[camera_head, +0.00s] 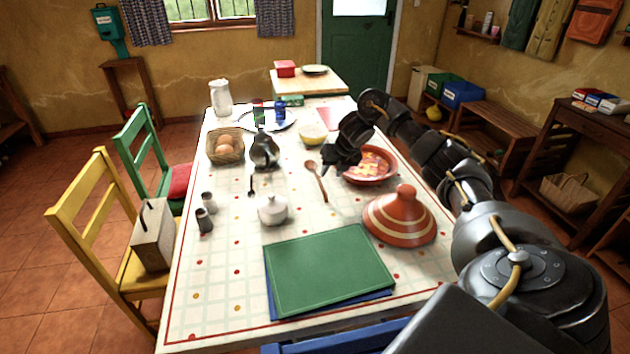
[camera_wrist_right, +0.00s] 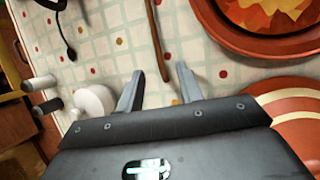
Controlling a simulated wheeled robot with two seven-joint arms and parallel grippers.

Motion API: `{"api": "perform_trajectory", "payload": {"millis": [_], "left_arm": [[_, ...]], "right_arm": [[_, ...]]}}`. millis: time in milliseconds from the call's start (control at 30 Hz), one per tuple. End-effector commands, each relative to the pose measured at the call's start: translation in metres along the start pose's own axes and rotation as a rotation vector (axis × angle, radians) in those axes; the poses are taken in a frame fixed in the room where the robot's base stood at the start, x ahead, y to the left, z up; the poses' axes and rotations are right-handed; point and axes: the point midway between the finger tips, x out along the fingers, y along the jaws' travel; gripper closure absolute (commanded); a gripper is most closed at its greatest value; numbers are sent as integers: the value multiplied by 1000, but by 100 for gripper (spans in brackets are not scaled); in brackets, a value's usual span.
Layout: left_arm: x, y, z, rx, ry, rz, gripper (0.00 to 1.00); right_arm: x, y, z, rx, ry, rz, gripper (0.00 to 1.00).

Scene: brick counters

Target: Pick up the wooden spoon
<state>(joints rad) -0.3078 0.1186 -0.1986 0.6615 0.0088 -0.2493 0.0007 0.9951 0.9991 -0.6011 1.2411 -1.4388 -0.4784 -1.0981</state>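The wooden spoon (camera_head: 318,182) lies on the tablecloth in the middle of the table, left of the terracotta dish. Its handle points toward the near side in the head view. My right gripper (camera_head: 331,171) is just to the right of the spoon. In the right wrist view, the right gripper (camera_wrist_right: 160,71) is open, with two separate fingers and nothing held. The spoon's handle (camera_wrist_right: 156,38) runs down toward the gap between the fingertips there. Its bowl is outside the wrist view. My left gripper is not in view.
The terracotta dish of food (camera_head: 370,166) sits beside my right gripper, and a striped tagine lid (camera_head: 400,214) is nearer. A white lidded pot (camera_head: 272,210) and a dark pitcher (camera_head: 264,151) stand to the left. A green board (camera_head: 328,269) lies at the front.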

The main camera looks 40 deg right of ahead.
Motion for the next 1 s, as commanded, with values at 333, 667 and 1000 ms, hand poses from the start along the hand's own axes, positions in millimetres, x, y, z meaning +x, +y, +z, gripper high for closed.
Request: {"api": "perform_trajectory", "payload": {"millis": [333, 667, 1000], "left_arm": [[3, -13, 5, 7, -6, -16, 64], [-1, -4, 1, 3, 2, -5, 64], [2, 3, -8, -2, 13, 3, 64]], "right_arm": [[38, 2, 0, -2, 2, 0, 63], [69, 7, 0, 0, 5, 3, 63], [90, 6, 2, -4, 1, 1, 63]]}}
